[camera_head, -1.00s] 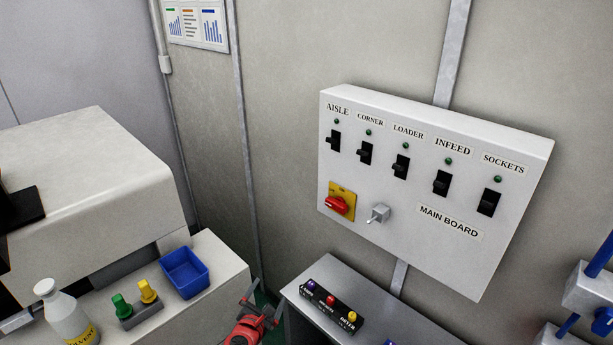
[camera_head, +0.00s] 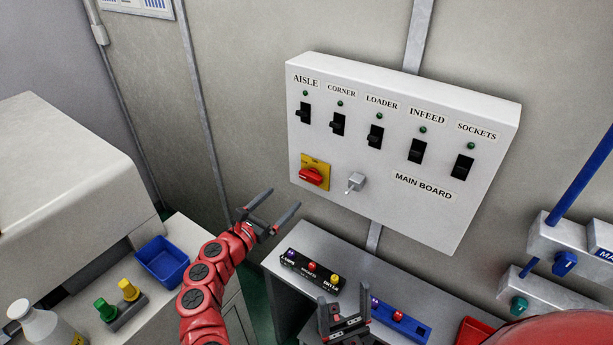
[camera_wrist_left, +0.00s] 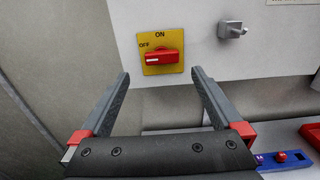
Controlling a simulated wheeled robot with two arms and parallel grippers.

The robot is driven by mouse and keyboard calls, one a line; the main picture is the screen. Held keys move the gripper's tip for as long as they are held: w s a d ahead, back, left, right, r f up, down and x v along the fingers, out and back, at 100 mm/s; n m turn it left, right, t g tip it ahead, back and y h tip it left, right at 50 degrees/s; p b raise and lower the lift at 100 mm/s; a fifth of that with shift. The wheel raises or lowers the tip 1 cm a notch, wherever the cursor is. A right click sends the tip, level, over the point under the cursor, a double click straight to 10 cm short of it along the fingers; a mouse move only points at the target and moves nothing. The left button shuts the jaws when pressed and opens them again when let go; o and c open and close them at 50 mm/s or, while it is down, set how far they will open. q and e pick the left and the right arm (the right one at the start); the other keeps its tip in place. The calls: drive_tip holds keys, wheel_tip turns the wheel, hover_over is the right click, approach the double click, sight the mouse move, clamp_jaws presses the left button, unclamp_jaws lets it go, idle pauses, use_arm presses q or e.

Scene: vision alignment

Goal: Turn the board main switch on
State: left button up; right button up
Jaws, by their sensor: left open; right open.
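The main board (camera_head: 400,205) is a white box on the wall with a row of labelled black switches. Its main switch (camera_head: 312,176) is a red rotary handle on a yellow plate at the lower left. In the left wrist view the red handle (camera_wrist_left: 161,57) lies level, its white mark at the left end towards OFF, with ON above. My left gripper (camera_head: 279,207) is open and empty, below and left of the red handle and apart from it. In the left wrist view its fingers (camera_wrist_left: 160,82) frame the handle from below. My right gripper (camera_head: 342,306) is open and empty above the bench.
Below are a grey bench (camera_head: 310,240), a black button box (camera_head: 311,271) and a blue one (camera_head: 410,326). A blue bin (camera_head: 162,262) stands at left.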

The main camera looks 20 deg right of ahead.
sight(308, 176)
use_arm(q)
drive_tip(key=b+x, duration=0.1)
drive_tip(key=x, duration=0.2)
drive_tip(key=b+x, duration=0.2)
drive_tip(key=x, duration=0.2)
drive_tip(key=f+b+x, duration=0.1)
drive_tip(key=b+x, duration=0.1)
drive_tip(key=x, duration=0.2)
drive_tip(key=shift+s+d, duration=0.1)
drive_tip(key=shift+d, duration=0.2)
drive_tip(key=shift+d+b, duration=0.15)
drive_tip(key=shift+b, duration=0.2)
drive_tip(key=shift+w+d+r, duration=0.25)
drive_tip(key=shift+w+r, duration=0.1)
drive_tip(key=shift+w, duration=0.2)
drive_tip(key=shift+c, duration=0.2)
drive_tip(key=c, duration=1)
